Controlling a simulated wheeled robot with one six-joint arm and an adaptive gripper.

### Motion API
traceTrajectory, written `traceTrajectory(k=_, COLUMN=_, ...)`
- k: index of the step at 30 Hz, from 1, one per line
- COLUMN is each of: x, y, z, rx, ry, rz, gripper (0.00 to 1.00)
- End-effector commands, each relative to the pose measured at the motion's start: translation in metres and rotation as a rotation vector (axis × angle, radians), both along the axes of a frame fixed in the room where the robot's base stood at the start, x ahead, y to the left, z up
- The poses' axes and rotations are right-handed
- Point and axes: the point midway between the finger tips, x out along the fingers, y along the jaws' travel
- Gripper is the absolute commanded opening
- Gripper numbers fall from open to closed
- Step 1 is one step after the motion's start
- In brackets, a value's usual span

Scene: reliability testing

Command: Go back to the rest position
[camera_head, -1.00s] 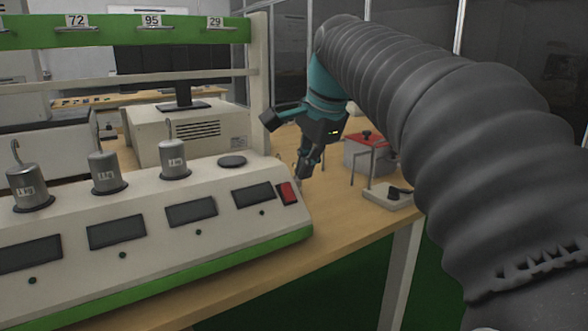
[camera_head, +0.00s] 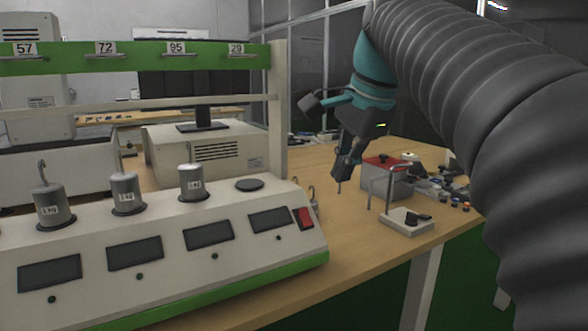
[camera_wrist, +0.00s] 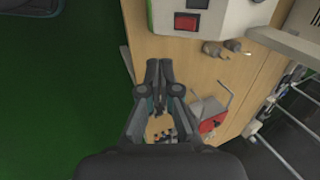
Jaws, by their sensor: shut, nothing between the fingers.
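My gripper (camera_head: 344,172) hangs at the end of my arm over the wooden table, to the right of the weight-testing machine (camera_head: 150,228). Its fingers are together with nothing between them, as the wrist view (camera_wrist: 160,66) also shows. In the wrist view the fingertips point toward the machine's end with the red switch (camera_wrist: 187,22). They look apart from everything around them, though their exact height above the table is hard to tell.
Several metal weights (camera_head: 125,192) stand on the machine. A red-topped box (camera_head: 386,178) and a small metal stand (camera_head: 405,221) are right of my gripper. Small parts (camera_head: 440,188) lie behind. Bare tabletop (camera_head: 345,235) shows in front.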

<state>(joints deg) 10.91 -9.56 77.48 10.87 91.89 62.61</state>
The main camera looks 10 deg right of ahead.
Motion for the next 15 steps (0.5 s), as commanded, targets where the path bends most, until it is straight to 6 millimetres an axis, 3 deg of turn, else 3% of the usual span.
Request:
traceTrajectory(k=7, x=0.014, y=-0.004, z=-0.001, rx=-0.084, ry=-0.074, rz=0.149, gripper=0.0)
traceTrajectory(k=15, x=0.027, y=-0.015, z=-0.061, rx=-0.242, ry=-0.102, rz=0.399, gripper=0.0)
